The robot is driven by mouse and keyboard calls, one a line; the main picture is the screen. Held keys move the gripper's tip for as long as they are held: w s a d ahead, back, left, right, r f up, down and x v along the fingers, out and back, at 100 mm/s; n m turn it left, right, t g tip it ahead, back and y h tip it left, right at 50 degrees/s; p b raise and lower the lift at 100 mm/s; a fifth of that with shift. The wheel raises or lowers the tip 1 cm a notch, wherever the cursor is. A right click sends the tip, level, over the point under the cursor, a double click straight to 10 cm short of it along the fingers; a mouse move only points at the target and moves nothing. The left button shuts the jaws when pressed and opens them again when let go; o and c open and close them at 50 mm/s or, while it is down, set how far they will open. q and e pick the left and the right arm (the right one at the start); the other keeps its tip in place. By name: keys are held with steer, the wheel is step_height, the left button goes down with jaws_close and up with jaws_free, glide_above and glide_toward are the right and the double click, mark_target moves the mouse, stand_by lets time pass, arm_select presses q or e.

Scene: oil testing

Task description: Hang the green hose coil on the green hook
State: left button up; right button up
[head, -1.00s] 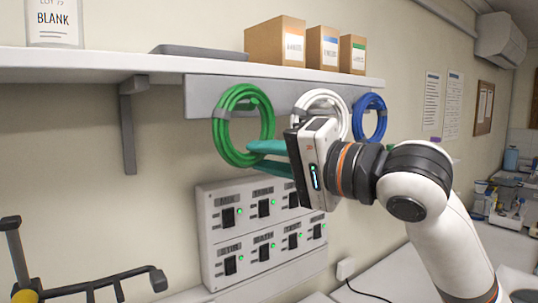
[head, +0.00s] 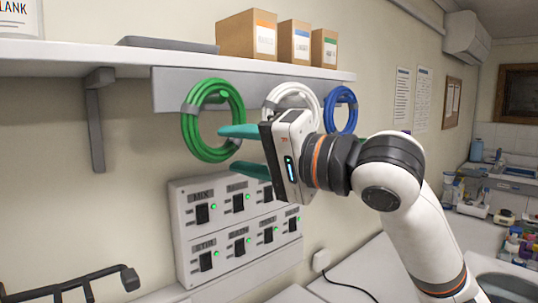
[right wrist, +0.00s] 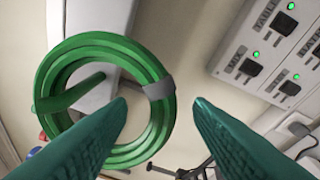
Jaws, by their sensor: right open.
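The green hose coil (head: 187,135) hangs at the left end of the grey rail in the head view. In the right wrist view the coil (right wrist: 60,75) is large and has a grey band. The green hook (right wrist: 72,94) shows there as a green rod inside the coil's ring. The coil appears to hang on it. My right gripper (head: 231,150) is open, its teal fingers spread at the coil's lower right edge. In the right wrist view the fingertips (right wrist: 159,104) are apart, with the coil's banded edge near the gap. My left gripper is out of view.
A white coil (head: 282,93), partly hidden by my right gripper, and a blue coil (head: 352,112) hang farther right on the rail (head: 170,88). A shelf (head: 60,55) with boxes is above. A switch panel (head: 187,225) is below. A black bar (head: 60,282) is at lower left.

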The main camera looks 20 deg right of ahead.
steer(key=b+v, duration=0.3)
steer(key=v, duration=0.8)
steer(key=shift+s, duration=0.2)
steer(key=shift+d, duration=0.1)
